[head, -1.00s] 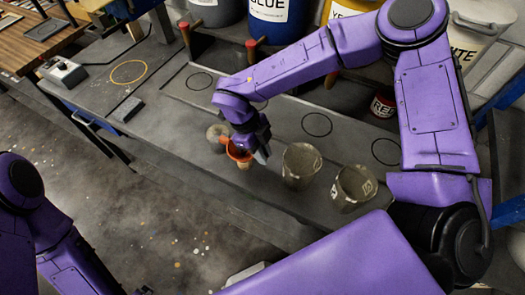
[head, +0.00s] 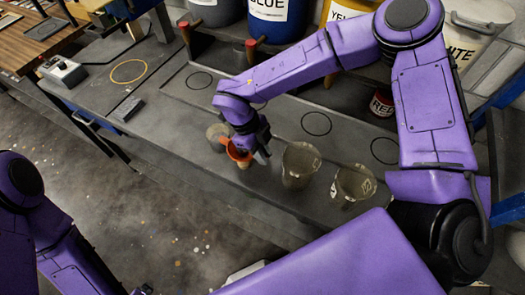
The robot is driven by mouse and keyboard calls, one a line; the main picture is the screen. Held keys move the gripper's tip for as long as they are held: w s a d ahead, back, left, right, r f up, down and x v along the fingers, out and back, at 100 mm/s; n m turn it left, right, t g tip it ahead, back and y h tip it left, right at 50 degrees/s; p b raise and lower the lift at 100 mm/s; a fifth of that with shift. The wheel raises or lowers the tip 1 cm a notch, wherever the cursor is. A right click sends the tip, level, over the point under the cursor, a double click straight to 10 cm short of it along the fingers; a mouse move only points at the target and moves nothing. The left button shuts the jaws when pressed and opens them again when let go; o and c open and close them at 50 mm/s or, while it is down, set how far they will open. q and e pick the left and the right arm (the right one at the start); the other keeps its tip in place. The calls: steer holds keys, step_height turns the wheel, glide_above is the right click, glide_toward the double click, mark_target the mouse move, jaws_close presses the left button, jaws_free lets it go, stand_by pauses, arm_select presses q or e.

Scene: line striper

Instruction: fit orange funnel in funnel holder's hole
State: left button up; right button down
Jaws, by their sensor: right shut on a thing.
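The orange funnel (head: 236,152) is at my right gripper (head: 250,152), low over the front part of the grey bench. The gripper is shut on the funnel, and the wrist hides part of both. A tan form shows just under the funnel; I cannot tell whether it is the spout or something behind it. A round greyish thing (head: 216,133) stands just left of and behind the funnel, partly hidden. I cannot make out the funnel holder or its hole for certain.
Two translucent cups, a nearer one (head: 354,184) and another (head: 300,164), stand right of the funnel on the bench (head: 190,160). Large paint containers (head: 279,18) line the back. A grey box (head: 62,70) and small dark block (head: 127,109) are at left.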

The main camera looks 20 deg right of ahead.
steer(key=shift+r, duration=0.15)
steer(key=shift+r+p, duration=0.15)
steer(key=shift+p, duration=0.15)
steer(key=c, duration=1)
jaws_free()
steer(key=v, duration=0.8)
